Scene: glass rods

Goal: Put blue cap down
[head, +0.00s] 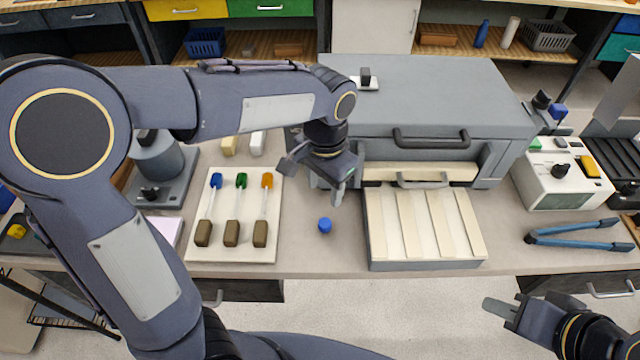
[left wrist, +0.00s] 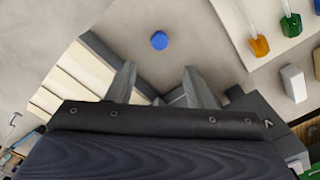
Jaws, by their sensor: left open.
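The blue cap (head: 324,225) lies on the bare table between the white board and the slatted tray. It also shows in the left wrist view (left wrist: 159,41), beyond my fingertips and apart from them. My left gripper (head: 322,180) is open and empty, above the table and behind the cap. Its two spread fingers show in the left wrist view (left wrist: 155,88). My right gripper (head: 508,312) is at the lower right, in front of the table edge and far from the cap. Its finger opening is not clear.
A white board (head: 192,250) holds several rods with blue, green and orange tips and brown ends. A slatted tray (head: 425,225) extends from the grey oven-like box (head: 450,85). Blue-handled pliers (head: 572,234) lie at right. Table around the cap is clear.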

